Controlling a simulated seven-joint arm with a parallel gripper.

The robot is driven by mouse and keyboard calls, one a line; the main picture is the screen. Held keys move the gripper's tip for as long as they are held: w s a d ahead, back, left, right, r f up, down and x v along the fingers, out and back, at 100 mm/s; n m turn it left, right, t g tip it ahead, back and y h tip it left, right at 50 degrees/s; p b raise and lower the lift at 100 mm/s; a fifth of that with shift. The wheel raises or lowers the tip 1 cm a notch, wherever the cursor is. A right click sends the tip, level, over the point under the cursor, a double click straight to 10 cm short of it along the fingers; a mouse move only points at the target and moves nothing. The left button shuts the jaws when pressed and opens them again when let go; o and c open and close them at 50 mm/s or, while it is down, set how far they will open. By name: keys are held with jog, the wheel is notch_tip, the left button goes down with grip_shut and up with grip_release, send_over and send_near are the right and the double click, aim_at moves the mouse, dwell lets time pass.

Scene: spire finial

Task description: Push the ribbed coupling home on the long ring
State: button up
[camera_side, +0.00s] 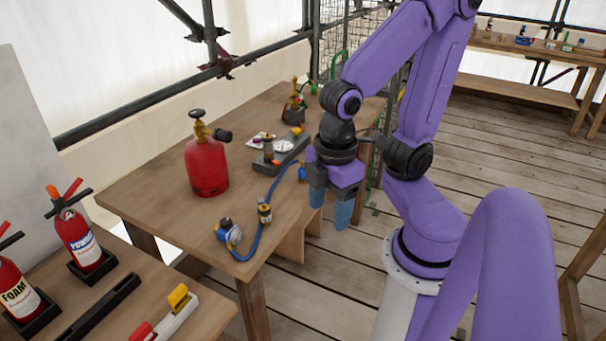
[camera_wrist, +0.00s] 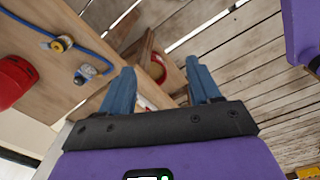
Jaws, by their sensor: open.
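My gripper (camera_side: 331,205) is open and empty, with two blue fingers pointing down. It hangs beyond the wooden table's right edge, apart from everything on it; its spread fingers show in the wrist view (camera_wrist: 160,70). A blue hose (camera_side: 272,192) curves along the table edge. A small black and brass fitting (camera_side: 265,213) stands beside the hose; it also shows in the wrist view (camera_wrist: 61,44). A blue-collared round part with a pale face (camera_side: 230,233) lies near the front corner. I cannot tell which part is the ribbed coupling or the long ring.
A red gas cylinder (camera_side: 206,166) with a brass valve stands on the table (camera_side: 150,193). A grey block (camera_side: 284,150) with a dial and fittings sits farther back. Fire extinguishers (camera_side: 78,236) stand on a bench at the left. The front-left tabletop is clear.

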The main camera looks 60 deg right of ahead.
jog(key=w+d+f+n+t+h, duration=0.1)
jog(key=w+d, duration=0.4)
jog(key=w, duration=0.4)
jog(key=w+d+f+n+h, duration=0.1)
jog(key=w+d+h, duration=0.1)
jog(key=w+d, duration=0.5)
jog(key=n+g+h, duration=0.1)
jog(key=n+h, duration=0.1)
jog(key=n, duration=0.1)
send_near(302, 167)
jog(key=v, duration=0.6)
jog(key=shift+w+d+f, duration=0.25)
jog(key=shift+f, duration=0.15)
jog(key=x, duration=1.2)
jog(key=shift+s+a+f, duration=0.1)
jog(key=shift+s+f, duration=0.05)
